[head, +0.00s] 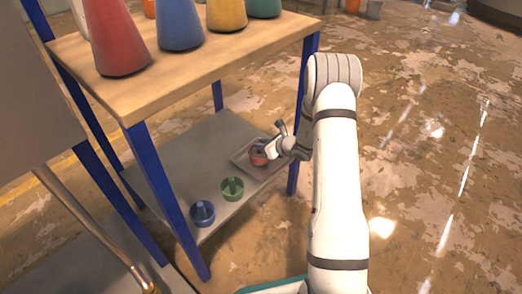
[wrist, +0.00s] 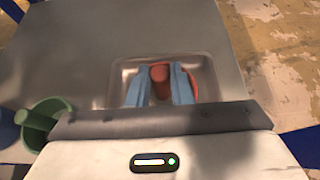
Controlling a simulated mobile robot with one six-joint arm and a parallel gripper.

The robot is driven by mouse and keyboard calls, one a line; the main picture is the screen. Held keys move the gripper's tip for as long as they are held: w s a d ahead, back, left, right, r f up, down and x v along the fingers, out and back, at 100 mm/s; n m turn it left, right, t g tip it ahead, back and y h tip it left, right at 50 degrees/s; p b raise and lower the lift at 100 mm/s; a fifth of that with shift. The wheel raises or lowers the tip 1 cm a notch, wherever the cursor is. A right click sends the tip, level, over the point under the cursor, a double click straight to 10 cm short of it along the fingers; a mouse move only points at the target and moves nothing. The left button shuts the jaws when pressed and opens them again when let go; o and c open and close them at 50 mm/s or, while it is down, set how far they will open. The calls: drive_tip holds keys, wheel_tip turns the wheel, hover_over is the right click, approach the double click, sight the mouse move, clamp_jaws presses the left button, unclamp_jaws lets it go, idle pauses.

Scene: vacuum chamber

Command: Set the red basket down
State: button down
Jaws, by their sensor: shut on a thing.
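The red basket (wrist: 161,82) is between the two blue-grey fingers of my gripper (wrist: 160,92) in the wrist view. It is over or in a shallow metal tray (wrist: 203,66) on the lower shelf; I cannot tell whether its base touches the tray. In the head view the red basket (head: 258,157) shows at the tip of my gripper (head: 272,148), within the outline of the tray (head: 241,160). My gripper is shut on the basket's upright middle part. The basket's near side is hidden by my gripper body in the wrist view.
A green basket (head: 232,192) and a blue basket (head: 202,217) stand on the grey lower shelf (head: 185,150), nearer than the tray. Blue table legs (head: 165,200) frame the shelf. The wooden top (head: 190,62) above carries several coloured conical flasks. The shelf behind the baskets is clear.

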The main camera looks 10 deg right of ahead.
drive_tip(key=shift+f, duration=0.7)
drive_tip(key=shift+f, duration=0.2)
drive_tip(key=c, duration=1.3)
unclamp_jaws()
drive_tip(key=shift+r, duration=0.15)
